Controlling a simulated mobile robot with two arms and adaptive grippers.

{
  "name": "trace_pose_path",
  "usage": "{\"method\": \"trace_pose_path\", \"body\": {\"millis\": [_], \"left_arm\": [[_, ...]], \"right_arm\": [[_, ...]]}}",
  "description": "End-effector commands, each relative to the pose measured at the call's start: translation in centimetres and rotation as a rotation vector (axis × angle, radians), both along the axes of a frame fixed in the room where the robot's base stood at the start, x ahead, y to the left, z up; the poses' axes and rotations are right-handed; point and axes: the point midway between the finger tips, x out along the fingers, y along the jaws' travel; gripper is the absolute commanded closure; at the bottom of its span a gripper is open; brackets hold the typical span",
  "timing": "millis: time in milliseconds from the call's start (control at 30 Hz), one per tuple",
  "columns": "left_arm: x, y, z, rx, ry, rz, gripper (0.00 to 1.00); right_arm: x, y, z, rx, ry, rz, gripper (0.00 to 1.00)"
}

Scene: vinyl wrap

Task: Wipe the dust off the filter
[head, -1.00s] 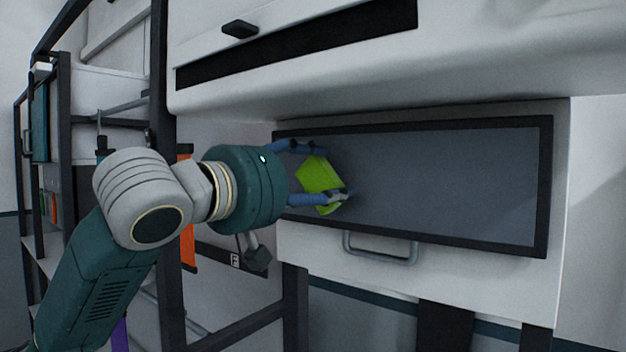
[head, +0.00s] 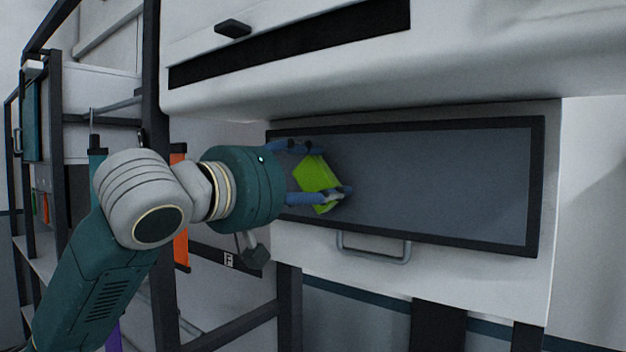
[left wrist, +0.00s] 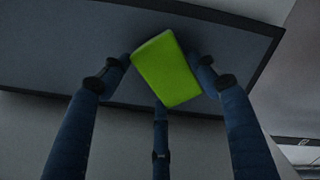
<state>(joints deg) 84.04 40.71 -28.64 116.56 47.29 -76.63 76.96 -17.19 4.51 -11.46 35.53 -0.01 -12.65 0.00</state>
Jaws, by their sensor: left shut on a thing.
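The filter (head: 440,185) is a grey rectangular panel in a black frame, set upright in the white machine's front; it also shows in the left wrist view (left wrist: 70,45). My left gripper (head: 322,172) is shut on a bright green sponge (head: 316,181). It holds the sponge in front of the left end of the panel. In the left wrist view the sponge (left wrist: 166,70) sits between blue fingers, with the panel behind it. I cannot tell whether the sponge touches the panel. No distinct dust patch shows. My right gripper is not in view.
A metal handle (head: 372,250) sticks out below the panel. The white machine body (head: 400,75) overhangs above it. Dark shelving with hanging tools stands at the left. The space before the panel's right part is clear.

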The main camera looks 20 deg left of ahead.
Motion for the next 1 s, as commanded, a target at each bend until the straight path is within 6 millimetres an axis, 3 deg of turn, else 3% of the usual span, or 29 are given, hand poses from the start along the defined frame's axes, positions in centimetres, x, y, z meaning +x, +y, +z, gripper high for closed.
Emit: {"method": "trace_pose_path", "body": {"millis": [667, 1000], "left_arm": [[0.9, -0.5, 0.0, 0.0, 0.001, -0.001, 0.6], [-0.1, -3.0, 0.0, 0.001, 0.0, -0.002, 0.6]], "right_arm": [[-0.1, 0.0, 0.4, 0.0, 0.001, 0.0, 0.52], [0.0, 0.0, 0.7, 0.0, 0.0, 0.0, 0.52]]}}
